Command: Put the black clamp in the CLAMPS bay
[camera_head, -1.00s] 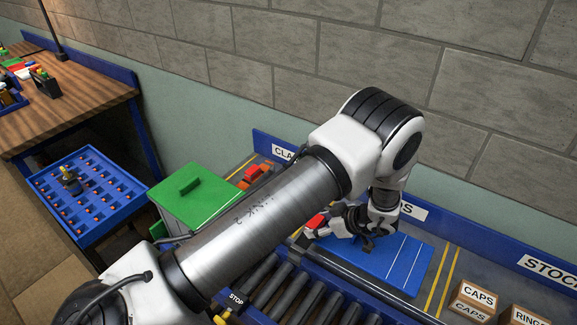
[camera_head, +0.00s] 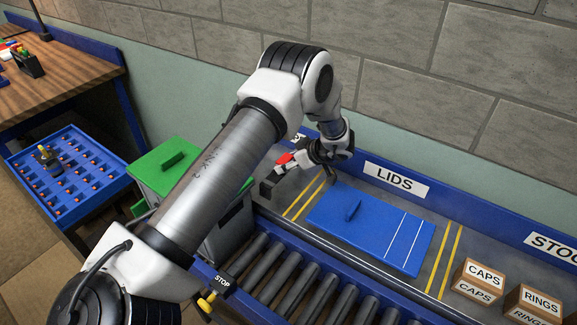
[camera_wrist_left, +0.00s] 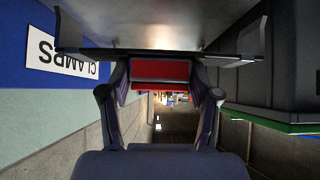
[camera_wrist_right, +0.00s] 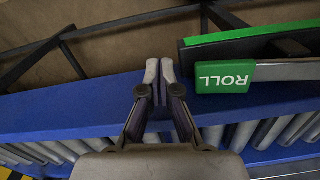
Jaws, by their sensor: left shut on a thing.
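My left gripper (camera_head: 306,160) is shut on the black clamp (camera_head: 268,188), which has a red part, and holds it over the right side of the CLAMPS bay (camera_head: 288,192). In the left wrist view the clamp's red part (camera_wrist_left: 160,72) lies between the fingers, with dark bars to either side. The CLAMPS sign (camera_wrist_left: 62,56) shows upside down at the left there; in the head view my arm mostly hides it. My right gripper (camera_wrist_right: 160,72) is shut and empty in the right wrist view, above a blue edge.
A blue lid (camera_head: 365,228) with a handle lies in the LIDS bay, right of the yellow lines. CAPS (camera_head: 478,280) and RINGS (camera_head: 533,303) boxes stand farther right. A green-lidded box (camera_head: 165,168) stands left of the bay. Rollers (camera_head: 300,285) run in front.

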